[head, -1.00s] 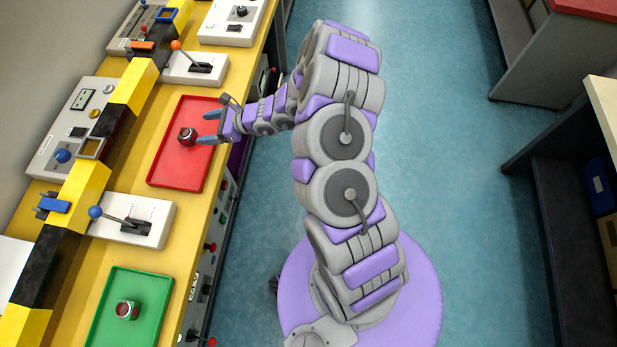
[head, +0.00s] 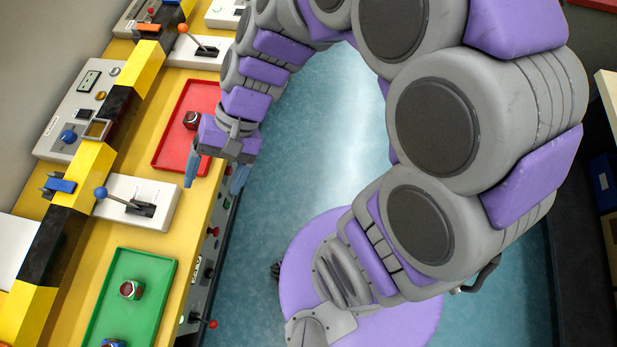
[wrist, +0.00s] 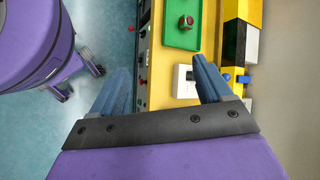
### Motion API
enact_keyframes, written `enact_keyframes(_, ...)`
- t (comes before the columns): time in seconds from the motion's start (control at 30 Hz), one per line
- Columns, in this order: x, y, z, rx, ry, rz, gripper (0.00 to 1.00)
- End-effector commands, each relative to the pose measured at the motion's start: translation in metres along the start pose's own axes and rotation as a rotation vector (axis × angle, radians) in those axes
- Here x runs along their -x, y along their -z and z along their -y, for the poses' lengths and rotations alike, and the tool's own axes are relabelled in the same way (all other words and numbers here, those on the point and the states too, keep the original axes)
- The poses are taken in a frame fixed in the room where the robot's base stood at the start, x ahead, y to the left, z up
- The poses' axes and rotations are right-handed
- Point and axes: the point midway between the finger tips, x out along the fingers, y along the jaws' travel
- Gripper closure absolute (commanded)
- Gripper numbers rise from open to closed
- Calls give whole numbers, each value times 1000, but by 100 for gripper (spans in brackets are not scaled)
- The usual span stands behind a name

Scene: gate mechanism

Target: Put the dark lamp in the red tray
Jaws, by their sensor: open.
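The red tray (head: 158,150) lies on the yellow bench and holds a small lamp (head: 191,120) with a dark red top. The green tray (head: 160,300) holds a similar lamp (head: 131,290), also seen in the wrist view (wrist: 186,22). A blue-topped object (head: 112,343) is cut off at the lower edge of the head view. I cannot tell for sure which one is the dark lamp. My gripper (head: 214,176) is open and empty, above the bench edge beside the red tray's near end. In the wrist view its fingers (wrist: 162,80) point toward the green tray, apart from it.
A white lever box with a blue knob (head: 135,203) stands between the trays. Another with an orange knob (head: 200,50) stands beyond the red tray. A yellow-and-black rail (head: 95,165) runs behind them. Open floor (head: 300,150) lies right of the bench.

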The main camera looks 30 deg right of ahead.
Motion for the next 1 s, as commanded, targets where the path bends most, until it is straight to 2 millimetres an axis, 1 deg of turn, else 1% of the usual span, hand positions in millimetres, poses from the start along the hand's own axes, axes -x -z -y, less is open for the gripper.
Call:
enact_keyframes(0.03,6,-12,-14,43,-68,-25,22)
enact_keyframes(0.1,13,-26,-36,90,-161,-52,22)
enact_keyframes(0.3,44,-58,-100,181,-425,-137,22)
enact_keyframes(0.4,60,-70,-126,200,-530,-170,22)
enact_keyframes(0.5,73,-78,-144,207,-605,-197,22)
enact_keyframes(0.6,80,-82,-154,210,-645,-211,22)
enact_keyframes(0.67,82,-84,-157,211,-658,-215,22)
enact_keyframes(1.0,82,-84,-158,210,-660,-214,22)
